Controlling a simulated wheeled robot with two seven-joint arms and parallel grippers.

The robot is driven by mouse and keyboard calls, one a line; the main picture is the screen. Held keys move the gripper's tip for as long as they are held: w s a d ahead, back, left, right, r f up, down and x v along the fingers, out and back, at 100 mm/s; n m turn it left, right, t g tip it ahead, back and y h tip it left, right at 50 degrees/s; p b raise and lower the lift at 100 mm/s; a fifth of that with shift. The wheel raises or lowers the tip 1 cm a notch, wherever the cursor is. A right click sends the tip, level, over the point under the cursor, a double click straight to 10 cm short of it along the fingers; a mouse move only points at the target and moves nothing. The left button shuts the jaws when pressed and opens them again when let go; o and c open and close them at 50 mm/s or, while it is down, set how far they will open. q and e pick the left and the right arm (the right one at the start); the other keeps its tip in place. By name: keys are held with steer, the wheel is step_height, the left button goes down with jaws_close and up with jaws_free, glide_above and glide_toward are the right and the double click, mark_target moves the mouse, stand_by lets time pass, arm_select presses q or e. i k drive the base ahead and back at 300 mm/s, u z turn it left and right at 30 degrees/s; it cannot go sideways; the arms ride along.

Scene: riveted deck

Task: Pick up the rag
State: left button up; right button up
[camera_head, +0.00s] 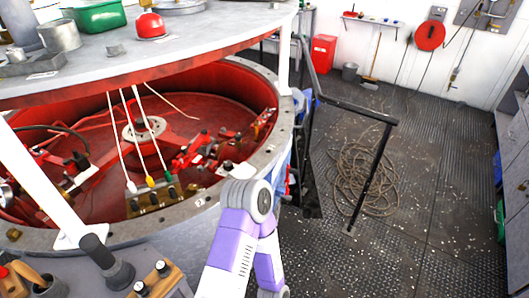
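I cannot make out a rag anywhere in the head view. A white and purple link of my own arm rises from the bottom centre, with a grey round joint at its top. No fingertips of either gripper show. The arm covers part of the red-lined round well's rim and the floor behind it.
A large round well with a red interior (90,190) fills the left, under a raised round grey top (200,28) bearing a green container (98,15) and a red-topped object (150,25). A dark railing (345,103) and coiled rope (362,175) stand right. Open floor (440,200) lies beyond.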

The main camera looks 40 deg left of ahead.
mark_target(244, 170)
steer(key=i, duration=1.4)
steer(key=u, duration=1.8)
